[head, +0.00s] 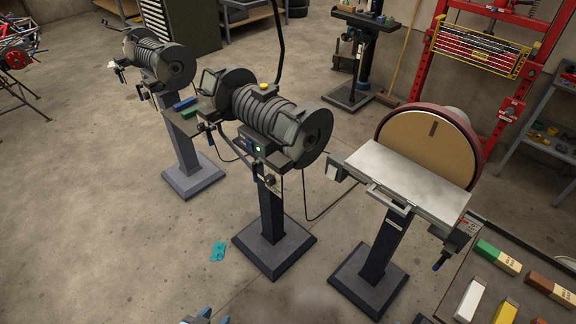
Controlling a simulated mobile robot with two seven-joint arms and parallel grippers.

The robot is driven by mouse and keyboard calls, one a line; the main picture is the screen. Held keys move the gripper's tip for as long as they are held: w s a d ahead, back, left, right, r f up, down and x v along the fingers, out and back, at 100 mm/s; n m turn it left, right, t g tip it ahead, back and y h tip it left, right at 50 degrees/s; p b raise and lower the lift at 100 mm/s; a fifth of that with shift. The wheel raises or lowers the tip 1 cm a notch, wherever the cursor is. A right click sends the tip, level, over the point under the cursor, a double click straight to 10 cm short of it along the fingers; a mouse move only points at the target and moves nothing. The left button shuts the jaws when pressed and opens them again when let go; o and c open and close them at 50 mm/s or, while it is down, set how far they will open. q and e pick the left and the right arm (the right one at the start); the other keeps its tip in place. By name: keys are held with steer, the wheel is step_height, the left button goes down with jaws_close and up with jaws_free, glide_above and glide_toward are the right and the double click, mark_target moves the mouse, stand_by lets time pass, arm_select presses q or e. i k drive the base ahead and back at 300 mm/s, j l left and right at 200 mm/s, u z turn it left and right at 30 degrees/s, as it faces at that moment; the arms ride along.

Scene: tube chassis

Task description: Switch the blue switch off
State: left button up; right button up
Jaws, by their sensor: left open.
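The middle grinder (268,115) stands on a dark pedestal near the centre of the head view. On its front is a small blue switch (249,145) beside a lit green lamp (257,149). The switch is too small for me to tell its position. A yellow button (263,87) sits on top of the machine. My left gripper (208,317) shows only in part at the bottom edge, well below and in front of the grinder. It is open and touches nothing that I can see. My right gripper is not in view.
A disc sander (428,140) with a metal table stands to the right. Another grinder (158,62) stands at the back left. A tray (447,295) with coloured bars is at the lower right. A teal rag (218,251) lies on open floor before the pedestal.

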mark_target(250, 145)
steer(key=u, duration=0.35)
steer(key=i+j+z, duration=0.2)
steer(key=i, duration=0.25)
steer(key=i+j+z, duration=0.2)
steer(key=i, duration=0.3)
steer(key=l, duration=0.1)
